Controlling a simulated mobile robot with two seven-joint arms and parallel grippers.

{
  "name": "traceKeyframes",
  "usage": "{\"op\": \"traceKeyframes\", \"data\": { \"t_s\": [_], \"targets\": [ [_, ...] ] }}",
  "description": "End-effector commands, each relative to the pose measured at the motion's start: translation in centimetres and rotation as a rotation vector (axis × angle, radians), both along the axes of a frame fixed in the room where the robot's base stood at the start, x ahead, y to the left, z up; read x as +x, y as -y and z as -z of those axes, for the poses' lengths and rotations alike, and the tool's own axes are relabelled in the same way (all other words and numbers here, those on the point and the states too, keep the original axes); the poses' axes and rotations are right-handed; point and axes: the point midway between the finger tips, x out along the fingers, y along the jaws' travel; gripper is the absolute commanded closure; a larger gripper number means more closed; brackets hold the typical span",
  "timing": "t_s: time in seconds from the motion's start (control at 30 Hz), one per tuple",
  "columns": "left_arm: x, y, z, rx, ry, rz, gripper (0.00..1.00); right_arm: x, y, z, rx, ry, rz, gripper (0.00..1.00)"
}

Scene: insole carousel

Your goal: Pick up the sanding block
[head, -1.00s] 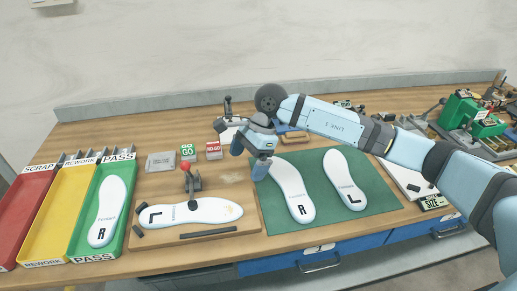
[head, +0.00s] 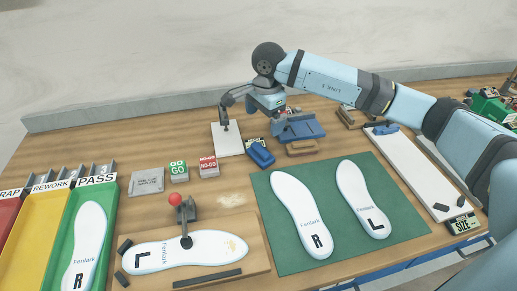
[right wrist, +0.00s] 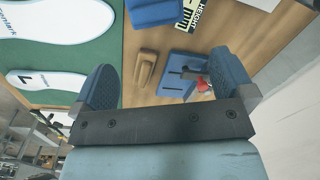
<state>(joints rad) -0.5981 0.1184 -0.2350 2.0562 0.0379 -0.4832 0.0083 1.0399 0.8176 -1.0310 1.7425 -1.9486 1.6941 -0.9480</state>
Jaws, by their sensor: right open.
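A small tan block (head: 302,147), which looks like the sanding block, lies on the wooden bench just behind the green mat. In the right wrist view the tan block (right wrist: 146,68) lies beyond the gap between my fingers, nearer the left one, and is untouched. My right gripper (head: 274,108) is over the back of the bench, behind the tan block and close to a blue slotted fixture (head: 300,130). Its two blue fingers (right wrist: 168,80) are wide apart with nothing held between them. My left gripper is in neither current view.
A blue block (head: 261,155) sits left of the tan block. The green mat (head: 290,262) carries two insoles. A clamp board (head: 150,277) holds another insole. A white plate with a gauge (head: 228,143) stands behind. A long white board (head: 410,168) lies right. Colored trays are at left.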

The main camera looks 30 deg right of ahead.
Motion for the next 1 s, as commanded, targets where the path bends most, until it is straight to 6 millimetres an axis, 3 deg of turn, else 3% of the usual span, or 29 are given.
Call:
{"op": "traceKeyframes", "data": {
  "t_s": [0.1,0.3,0.57,0.83,1.0],
  "targets": [
    [-0.8,-0.2,0.6,0.005,-0.017,0.003,0.46,0.1,-0.1,2.6,0.001,-0.004,0.001,0.0],
    [-0.9,-0.3,0.7,0.012,-0.019,0.006,0.46,0.3,-0.2,6.0,0.001,-0.003,0.001,0.0],
    [-0.3,-0.2,-0.1,0.003,-0.001,0.002,0.46,0.4,-0.3,7.5,0.001,-0.002,0.0,0.0],
    [-0.2,0.2,-0.4,-0.01,-0.003,-0.006,0.46,0.4,-0.8,11.3,0.002,-0.003,0.001,0.0],
    [-0.3,0.2,0.0,-0.007,-0.011,-0.006,0.46,0.5,-0.8,12.1,0.001,-0.001,0.001,0.0]
  ]
}}
